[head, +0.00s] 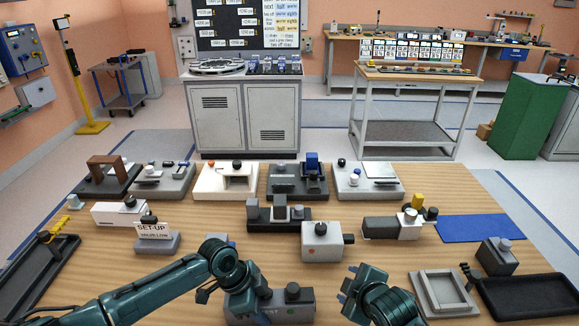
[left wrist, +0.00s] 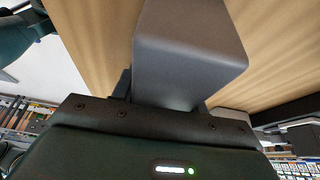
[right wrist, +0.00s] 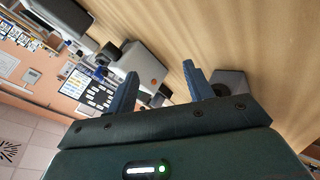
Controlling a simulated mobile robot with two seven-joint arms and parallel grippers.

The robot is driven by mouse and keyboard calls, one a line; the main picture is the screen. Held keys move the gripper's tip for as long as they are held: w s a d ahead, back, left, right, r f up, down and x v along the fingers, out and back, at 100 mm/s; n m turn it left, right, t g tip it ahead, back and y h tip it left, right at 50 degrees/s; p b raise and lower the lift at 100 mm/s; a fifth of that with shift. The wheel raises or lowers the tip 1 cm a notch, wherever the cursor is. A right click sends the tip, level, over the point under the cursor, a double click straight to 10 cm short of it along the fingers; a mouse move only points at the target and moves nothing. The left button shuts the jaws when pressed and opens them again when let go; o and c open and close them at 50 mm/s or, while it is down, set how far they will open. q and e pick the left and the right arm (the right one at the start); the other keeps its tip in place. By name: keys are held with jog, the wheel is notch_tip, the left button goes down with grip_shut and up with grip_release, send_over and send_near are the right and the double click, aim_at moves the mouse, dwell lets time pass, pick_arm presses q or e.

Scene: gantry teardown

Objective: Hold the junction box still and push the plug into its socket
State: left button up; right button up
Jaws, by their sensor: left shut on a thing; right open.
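A grey box (head: 272,308) with a dark round knob on top stands at the near middle of the table; it looks like the junction box. My left gripper (head: 246,299) is shut on its left end, and the grey body fills the left wrist view (left wrist: 188,55). My right gripper (head: 352,287) is open and empty, a little right of the box. In the right wrist view its blue fingers (right wrist: 160,90) are apart, with a grey block bearing a dark round spot (right wrist: 230,82) beside the right finger. I cannot make out the plug for certain.
A pale box with an orange mark (head: 322,243) and a black side knob stands just behind. A grey tray (head: 424,298) and a black tray (head: 530,296) lie to the right. Several fixtures line the back; a blue mat (head: 478,228) lies right.

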aim_at(349, 239)
jog(key=w+d+r+n+h, duration=0.2)
jog(key=w+d+r+n, duration=0.15)
jog(key=w+r, duration=0.35)
jog(key=shift+n, duration=0.35)
jog(key=x, duration=1.2)
jog(key=shift+w+a+f, duration=0.1)
jog(key=shift+a+f, duration=0.3)
jog(key=shift+f, duration=0.05)
grip_shut()
jog(key=shift+d, duration=3.15)
